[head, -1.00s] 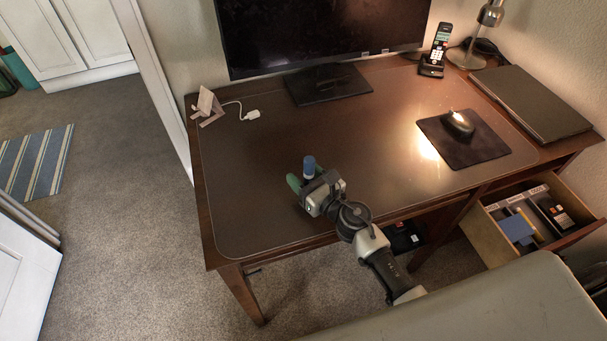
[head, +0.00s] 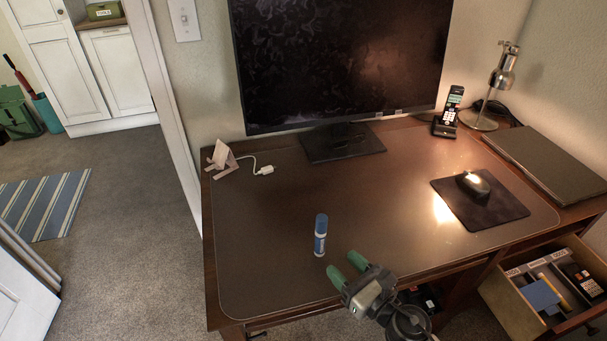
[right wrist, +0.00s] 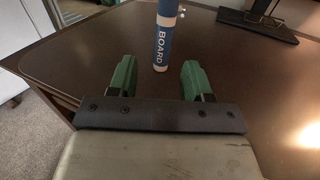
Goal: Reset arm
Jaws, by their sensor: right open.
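My right gripper (head: 346,270) has green fingers and is open and empty, low over the front part of the desk. In the right wrist view its two fingers (right wrist: 154,82) stand apart with nothing between them. A blue and white glue-stick-like tube (head: 320,236), lettered "BOARD", stands upright on the desk blotter (head: 270,215). The tube (right wrist: 164,38) is just beyond the fingertips and apart from them. My left gripper is not in view.
A monitor (head: 340,65), a phone (head: 449,112) and a lamp (head: 502,75) stand at the back. A mouse (head: 473,184) on its pad and a closed laptop (head: 550,165) are at right. An open drawer (head: 530,310) juts out at front right. The blotter's left half is mostly clear.

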